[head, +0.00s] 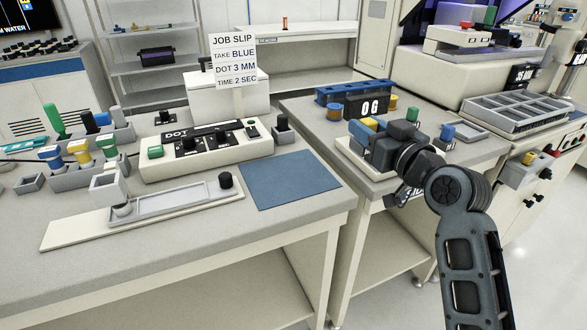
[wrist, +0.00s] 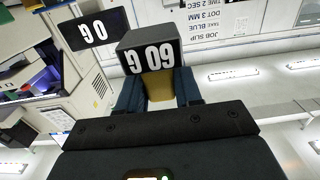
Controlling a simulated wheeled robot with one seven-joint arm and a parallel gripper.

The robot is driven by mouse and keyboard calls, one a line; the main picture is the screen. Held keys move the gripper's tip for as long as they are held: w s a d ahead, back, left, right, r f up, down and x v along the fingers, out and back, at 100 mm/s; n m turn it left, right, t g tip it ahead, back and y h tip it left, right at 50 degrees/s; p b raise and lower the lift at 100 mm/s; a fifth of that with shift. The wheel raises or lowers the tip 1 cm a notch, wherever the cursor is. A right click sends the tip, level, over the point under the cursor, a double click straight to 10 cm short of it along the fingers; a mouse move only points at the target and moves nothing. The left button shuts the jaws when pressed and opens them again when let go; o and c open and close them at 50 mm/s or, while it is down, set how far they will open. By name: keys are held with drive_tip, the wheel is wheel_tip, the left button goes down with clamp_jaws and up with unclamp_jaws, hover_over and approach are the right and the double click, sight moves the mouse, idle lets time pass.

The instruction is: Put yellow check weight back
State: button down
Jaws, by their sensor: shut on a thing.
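My gripper (wrist: 158,92) is shut on the yellow check weight (wrist: 159,86), which shows between the two fingers in the wrist view. A dark block marked 60 G (wrist: 150,52) adjoins its far end. In the head view, my gripper (head: 366,132) is over the right-hand bench, and a small yellow part of the weight (head: 370,123) shows at it. The weight's underside is hidden, so I cannot tell whether it touches anything. A dark display reading 0 G (head: 370,106) stands just behind, in front of a blue rack (head: 340,94).
A green-topped piece (head: 412,114) and a blue piece (head: 447,132) stand to the right. A grey compartment tray (head: 520,103) lies farther right. A blue mat (head: 290,179) lies clear on the left bench, across a gap.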

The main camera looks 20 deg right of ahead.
drive_tip(key=w+a+f, duration=0.2)
drive_tip(key=a, duration=0.1)
drive_tip(key=w+a+f, duration=0.2)
drive_tip(key=a, duration=0.1)
drive_tip(key=w+a+f+p, duration=0.1)
drive_tip(key=w+a+f, duration=0.1)
drive_tip(key=a, duration=0.1)
drive_tip(key=shift+f, duration=2.2)
drive_tip(key=shift+f, duration=0.1)
drive_tip(key=shift+f+b, duration=0.15)
drive_tip(key=shift+b, duration=0.2)
drive_tip(key=c, duration=0.8)
unclamp_jaws()
drive_tip(key=shift+o, duration=0.2)
